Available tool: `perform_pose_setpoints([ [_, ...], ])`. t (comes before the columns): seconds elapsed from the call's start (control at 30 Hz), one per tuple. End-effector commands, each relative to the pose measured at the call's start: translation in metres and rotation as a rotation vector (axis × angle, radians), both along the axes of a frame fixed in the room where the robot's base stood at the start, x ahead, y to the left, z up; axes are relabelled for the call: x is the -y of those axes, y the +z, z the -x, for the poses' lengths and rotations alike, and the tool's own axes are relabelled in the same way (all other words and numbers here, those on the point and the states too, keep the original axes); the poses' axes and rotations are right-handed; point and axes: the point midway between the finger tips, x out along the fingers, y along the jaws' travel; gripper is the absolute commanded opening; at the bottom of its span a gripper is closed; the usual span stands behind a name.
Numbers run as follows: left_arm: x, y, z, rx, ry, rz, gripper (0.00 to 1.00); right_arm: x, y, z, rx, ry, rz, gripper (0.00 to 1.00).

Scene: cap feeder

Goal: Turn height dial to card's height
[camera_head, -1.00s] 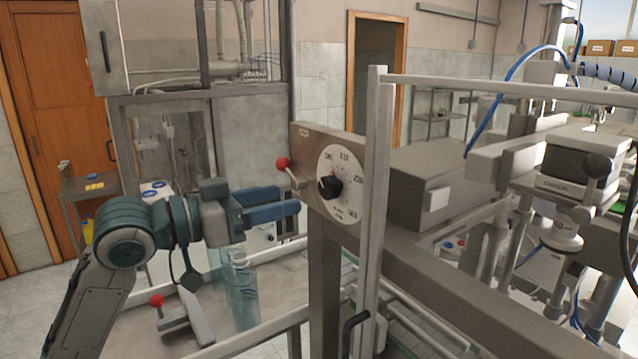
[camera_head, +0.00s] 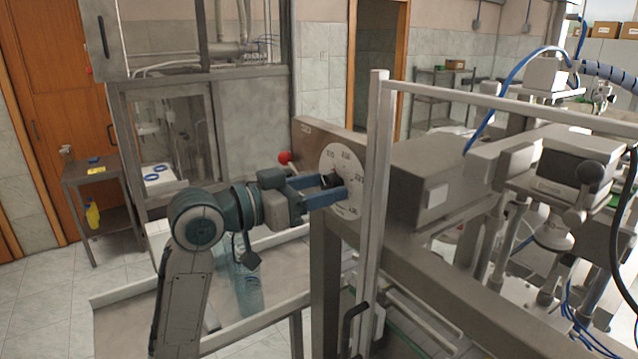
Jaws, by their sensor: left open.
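The height dial is a round white plate (camera_head: 344,156) with markings and a black knob (camera_head: 328,180) at its middle, on the face of a grey metal beam. The fine markings are too small to read. My left gripper (camera_head: 338,188) is open at the dial, with its blue fingers reaching to the knob. The fingers partly cover the knob and the lower part of the plate. I cannot tell whether they touch the knob. No height card can be made out. My right gripper is not in view.
A lever with a red ball (camera_head: 285,158) sticks out just left of the dial, close above my left gripper. An upright metal post (camera_head: 375,210) stands just right of the dial.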

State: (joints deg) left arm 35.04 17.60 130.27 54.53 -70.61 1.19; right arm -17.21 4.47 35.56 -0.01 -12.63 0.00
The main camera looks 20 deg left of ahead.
Motion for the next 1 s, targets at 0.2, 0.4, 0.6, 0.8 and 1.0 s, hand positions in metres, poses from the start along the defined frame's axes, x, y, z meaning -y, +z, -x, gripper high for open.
perform_pose_setpoints([
  [0.2,0.0013,-0.0004,-0.0013,-0.001,0.0,0.001,0.56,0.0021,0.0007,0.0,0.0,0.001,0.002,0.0],
  [0.4,0.0012,-0.0003,-0.001,0.0,0.0,0.0,0.39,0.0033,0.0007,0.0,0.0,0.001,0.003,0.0],
  [0.6,0.0012,-0.0002,-0.001,0.0,0.0,0.0,0.12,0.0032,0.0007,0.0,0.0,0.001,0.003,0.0],
  [0.8,0.0012,-0.0005,-0.001,0.012,0.0,-0.015,0.12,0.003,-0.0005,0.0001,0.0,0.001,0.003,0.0],
  [1.0,0.0011,-0.0009,-0.001,0.062,0.0,-0.079,0.12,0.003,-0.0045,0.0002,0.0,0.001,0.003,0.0],
])
